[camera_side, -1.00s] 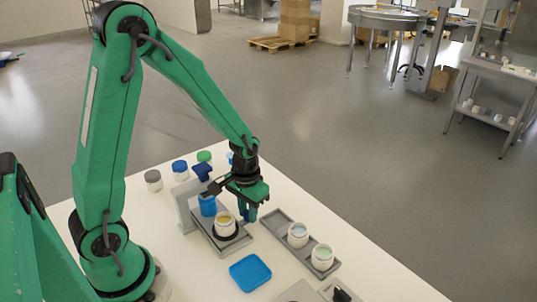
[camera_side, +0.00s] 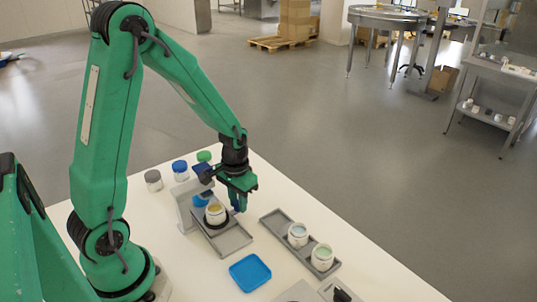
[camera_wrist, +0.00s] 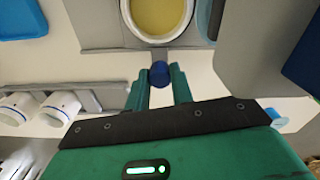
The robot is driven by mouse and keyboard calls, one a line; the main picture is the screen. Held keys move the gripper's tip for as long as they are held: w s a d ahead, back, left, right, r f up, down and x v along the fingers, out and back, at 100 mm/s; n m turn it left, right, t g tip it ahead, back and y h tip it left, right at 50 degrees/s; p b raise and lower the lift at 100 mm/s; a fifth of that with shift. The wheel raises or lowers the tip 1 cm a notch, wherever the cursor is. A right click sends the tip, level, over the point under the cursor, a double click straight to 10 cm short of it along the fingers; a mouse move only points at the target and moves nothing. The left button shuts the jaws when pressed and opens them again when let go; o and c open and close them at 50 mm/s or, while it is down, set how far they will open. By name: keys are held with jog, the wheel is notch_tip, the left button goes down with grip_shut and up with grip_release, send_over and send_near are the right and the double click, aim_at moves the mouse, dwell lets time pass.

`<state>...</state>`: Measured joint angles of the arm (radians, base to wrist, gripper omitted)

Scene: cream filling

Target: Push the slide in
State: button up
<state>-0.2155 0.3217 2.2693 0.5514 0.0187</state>
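The slide carries a white jar (camera_side: 215,213) with yellowish contents in a dark ring, over a grey base track (camera_side: 235,240). The jar stands upright at the track's far end, beside the dispenser's blue part (camera_side: 200,198) and grey post (camera_side: 184,208). In the wrist view the jar (camera_wrist: 160,16) shows at the top, with the slide's blue knob (camera_wrist: 160,74) just below it. In the side view my gripper (camera_side: 236,206) is low behind the jar.
A grey tray (camera_side: 272,222) with two white jars stands to the right. A blue lid-like dish (camera_side: 250,272) lies in front. Several capped jars stand behind the dispenser. The near part of the track is bare.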

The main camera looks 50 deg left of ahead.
jog(key=o, duration=0.4)
jog(key=shift+o, duration=0.2)
jog(key=shift+r, duration=0.1)
jog(key=shift+r, duration=3.85)
